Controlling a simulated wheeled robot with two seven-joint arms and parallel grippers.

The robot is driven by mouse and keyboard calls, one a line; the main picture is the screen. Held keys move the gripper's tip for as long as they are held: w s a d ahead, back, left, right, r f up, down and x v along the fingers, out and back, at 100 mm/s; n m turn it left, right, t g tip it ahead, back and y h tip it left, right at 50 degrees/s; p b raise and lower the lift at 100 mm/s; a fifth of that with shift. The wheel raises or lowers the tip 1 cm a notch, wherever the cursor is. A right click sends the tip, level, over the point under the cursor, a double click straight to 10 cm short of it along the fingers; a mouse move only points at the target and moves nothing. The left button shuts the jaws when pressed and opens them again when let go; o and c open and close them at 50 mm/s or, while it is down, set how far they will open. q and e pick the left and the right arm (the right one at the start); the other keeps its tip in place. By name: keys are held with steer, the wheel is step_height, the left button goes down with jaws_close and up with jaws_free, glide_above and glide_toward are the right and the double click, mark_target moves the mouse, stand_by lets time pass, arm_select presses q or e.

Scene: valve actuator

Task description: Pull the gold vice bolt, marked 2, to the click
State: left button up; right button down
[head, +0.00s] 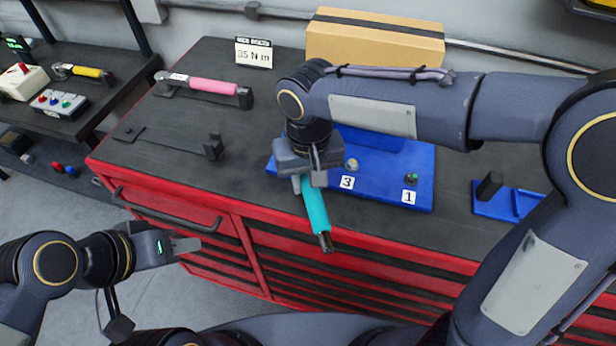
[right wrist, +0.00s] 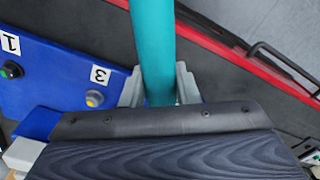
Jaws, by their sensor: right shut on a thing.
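My right gripper (head: 308,180) is shut on the teal-handled wrench (head: 315,205), over the left part of the blue vice plate (head: 390,190). The wrench's dark end points toward the table's front edge. In the right wrist view the teal handle (right wrist: 153,50) lies between my fingers (right wrist: 158,88). The wrench's head, the label 2 and its bolt are not visible; my gripper and wrist cover that area. A yellowish bolt (head: 351,164) is by label 3 (head: 347,183), and a green one (head: 411,178) by label 1 (head: 409,197). My left gripper (head: 190,245) is empty; its finger gap is unclear.
A pink-handled wrench (head: 214,86) lies at the back left, near a "35 N m" sign (head: 254,53). A cardboard box (head: 375,40) stands behind. A yellow-handled wrench (head: 85,71) is on the left bench.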

steer(key=shift+f+b, duration=0.8)
steer(key=shift+f, duration=0.2)
stand_by(0.3)
steer(key=shift+a, duration=0.15)
steer(key=shift+s+a+m, duration=0.1)
steer(key=shift+a+m, duration=0.95)
steer(key=shift+m, duration=0.05)
steer(key=shift+a, duration=0.1)
steer(key=shift+a+m, duration=1)
steer(key=shift+a, duration=0.05)
steer(key=shift+a+p, duration=0.15)
steer(key=shift+p, duration=0.15)
